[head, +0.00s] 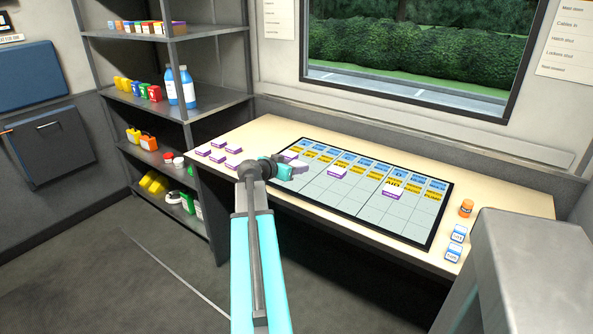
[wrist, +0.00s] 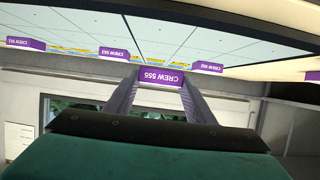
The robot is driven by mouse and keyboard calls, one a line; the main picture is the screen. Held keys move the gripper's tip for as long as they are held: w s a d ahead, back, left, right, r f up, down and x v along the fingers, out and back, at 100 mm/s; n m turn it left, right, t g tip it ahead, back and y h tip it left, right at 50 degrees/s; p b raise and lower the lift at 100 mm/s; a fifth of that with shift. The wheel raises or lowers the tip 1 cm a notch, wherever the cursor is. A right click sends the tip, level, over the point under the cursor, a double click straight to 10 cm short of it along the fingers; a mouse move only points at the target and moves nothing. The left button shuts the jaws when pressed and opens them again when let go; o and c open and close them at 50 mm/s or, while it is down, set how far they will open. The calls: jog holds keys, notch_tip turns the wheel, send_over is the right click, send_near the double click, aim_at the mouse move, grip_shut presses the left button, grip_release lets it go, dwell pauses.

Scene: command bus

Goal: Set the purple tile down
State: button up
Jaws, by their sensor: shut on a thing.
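My gripper (head: 287,168) is over the left end of the dark-framed board (head: 408,226) on the table. In the wrist view my gripper (wrist: 160,80) is shut on a purple tile (wrist: 161,77) with white lettering that looks like CREW 555, upside down in that picture. In the head view my gripper partly hides this tile. Whether the held tile touches the board cannot be told.
Several purple tiles (head: 217,157) lie on the bare table left of the board. Blue and yellow cards (head: 345,157) fill the board's far rows; its near cells are mostly bare. An orange jar (head: 466,208) and small white-and-blue boxes (head: 457,233) stand at the right end. A shelf (head: 205,100) stands at left.

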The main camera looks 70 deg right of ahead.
aim_at(297, 161)
jog(key=shift+w+d+f, duration=0.15)
jog(key=shift+d, duration=1.95)
jog(key=shift+f, duration=0.1)
jog(key=shift+f+p, duration=0.6)
jog(key=shift+f, duration=1.1)
jog(key=shift+f, duration=0.1)
jog(key=o, duration=1)
jog(key=shift+o, duration=0.2)
jog(key=b+v, duration=0.1)
jog(key=v, duration=1.1)
jog(key=shift+b, duration=0.3)
